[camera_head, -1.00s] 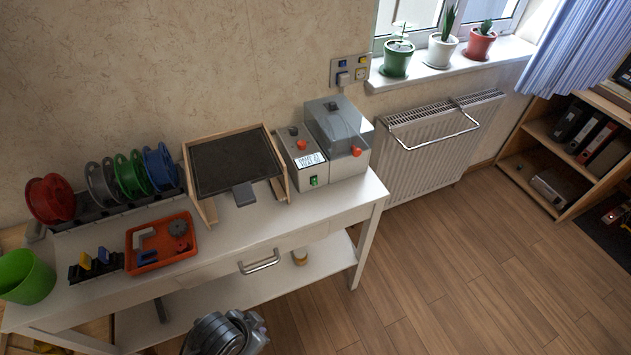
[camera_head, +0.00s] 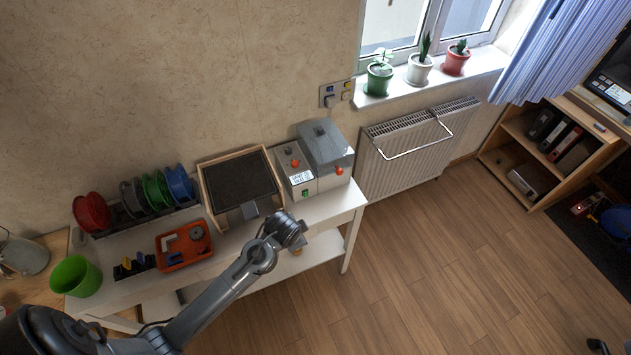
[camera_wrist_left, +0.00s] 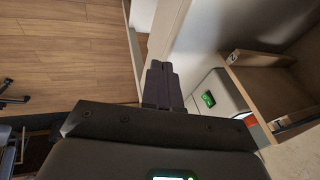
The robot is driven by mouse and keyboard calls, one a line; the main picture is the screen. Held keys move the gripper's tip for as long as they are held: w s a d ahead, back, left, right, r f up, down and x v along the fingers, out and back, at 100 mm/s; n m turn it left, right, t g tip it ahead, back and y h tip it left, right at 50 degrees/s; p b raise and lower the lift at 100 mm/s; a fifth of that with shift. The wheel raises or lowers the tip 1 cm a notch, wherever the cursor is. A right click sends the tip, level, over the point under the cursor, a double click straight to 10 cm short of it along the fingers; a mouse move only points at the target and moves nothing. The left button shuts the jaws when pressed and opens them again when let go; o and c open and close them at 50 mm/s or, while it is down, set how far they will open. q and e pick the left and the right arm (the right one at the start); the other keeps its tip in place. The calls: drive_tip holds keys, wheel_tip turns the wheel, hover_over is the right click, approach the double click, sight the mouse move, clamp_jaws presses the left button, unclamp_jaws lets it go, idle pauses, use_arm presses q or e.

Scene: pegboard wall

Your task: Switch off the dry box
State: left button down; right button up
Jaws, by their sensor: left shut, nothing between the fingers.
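The dry box (camera_head: 328,158) is a grey unit with a clear grey lid, orange knobs and a small display panel. It stands at the right end of the white table. Its green switch (camera_head: 305,193) is low on the front. In the left wrist view the switch (camera_wrist_left: 208,99) glows green on the box's pale front, right of my fingers. My left gripper (camera_wrist_left: 162,75) is shut and empty, in front of the table edge and apart from the switch. In the head view, my left arm reaches from the lower left; its fingertips are hard to make out.
A wooden-framed dark tray (camera_head: 240,179) stands left of the box. An orange tray (camera_head: 184,245), spools (camera_head: 158,192) and a green cup (camera_head: 76,277) are farther left on the white table (camera_head: 342,200). The floor in front is clear.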

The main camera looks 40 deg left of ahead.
use_arm(q)
drive_tip(key=w+r+t+p, duration=0.1)
drive_tip(key=w+r+p, duration=0.3)
drive_tip(key=r, duration=0.7)
drive_tip(key=shift+w+a, duration=0.3)
drive_tip(key=shift+w, duration=0.65)
use_arm(e)
drive_tip(key=r, duration=0.5)
drive_tip(key=shift+s+d+r, duration=0.1)
drive_tip(key=shift+d+r, duration=0.1)
drive_tip(key=shift+r, duration=0.1)
use_arm(q)
drive_tip(key=b, duration=0.1)
approach(306, 194)
drive_tip(key=d+f, duration=0.1)
drive_tip(key=f, duration=0.1)
drive_tip(key=w+d+f, duration=0.1)
drive_tip(key=d+f, duration=0.1)
drive_tip(key=shift+d+f, duration=0.2)
drive_tip(key=shift+d, duration=0.05)
drive_tip(key=shift+w+a+f+b, duration=0.15)
drive_tip(key=shift+w+a+f, duration=0.2)
drive_tip(key=shift+a, duration=0.25)
drive_tip(key=shift+w+a+f+b, duration=0.15)
drive_tip(key=shift+w+a+f, duration=0.2)
drive_tip(key=shift+a, duration=0.2)
drive_tip(key=shift+w+a+f, duration=0.25)
drive_tip(key=shift+a, duration=0.2)
use_arm(e)
drive_tip(key=shift+f, duration=0.9)
